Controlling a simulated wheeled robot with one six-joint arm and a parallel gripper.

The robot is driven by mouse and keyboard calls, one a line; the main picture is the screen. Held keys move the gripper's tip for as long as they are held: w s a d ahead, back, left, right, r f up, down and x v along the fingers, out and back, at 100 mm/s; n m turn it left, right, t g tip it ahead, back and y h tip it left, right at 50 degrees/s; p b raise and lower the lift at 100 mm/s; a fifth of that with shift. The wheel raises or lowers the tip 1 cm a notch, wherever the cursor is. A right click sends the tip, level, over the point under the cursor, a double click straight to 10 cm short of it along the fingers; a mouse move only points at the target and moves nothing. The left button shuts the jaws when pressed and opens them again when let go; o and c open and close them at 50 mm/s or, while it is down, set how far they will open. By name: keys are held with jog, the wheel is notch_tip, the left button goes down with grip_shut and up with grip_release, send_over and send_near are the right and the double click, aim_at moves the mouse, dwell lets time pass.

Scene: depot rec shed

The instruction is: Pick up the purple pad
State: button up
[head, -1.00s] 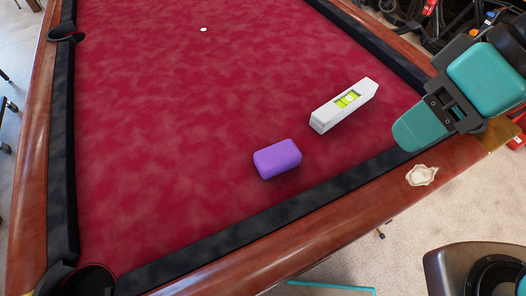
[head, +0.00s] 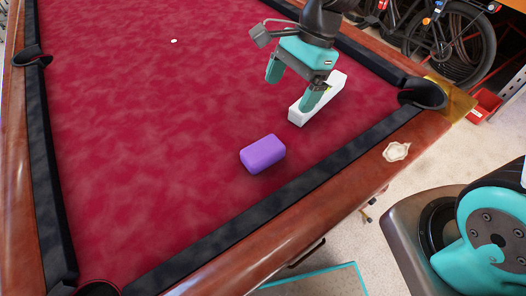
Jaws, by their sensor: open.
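The purple pad (head: 262,154) is a small rounded block lying on the red cloth of the pool table, near its near cushion. My gripper (head: 294,84) is open and empty, with two teal fingers spread apart. It is above and beyond the pad, up and to the right of it in the picture, and apart from it. One finger is in front of the white spirit level (head: 299,117) and hides part of it; I cannot tell whether they touch.
The level lies close to the pad on its right. The dark cushion (head: 330,172) and wooden rail edge the table. Corner pocket (head: 424,92) is at right. Cloth left of the pad is clear.

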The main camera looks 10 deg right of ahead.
aim_at(264, 148)
jog(key=x, duration=1.2)
jog(key=shift+f, duration=0.2)
jog(key=shift+w+x, duration=0.1)
jog(key=shift+x, duration=1.1)
jog(key=shift+w+x, duration=0.15)
jog(key=shift+x, duration=1.1)
jog(key=shift+f, duration=0.3)
jog(key=shift+c, duration=0.4)
jog(key=c, duration=1)
notch_tip(264, 148, up, 21)
jog(key=p, duration=0.1)
jog(key=shift+f, duration=0.2)
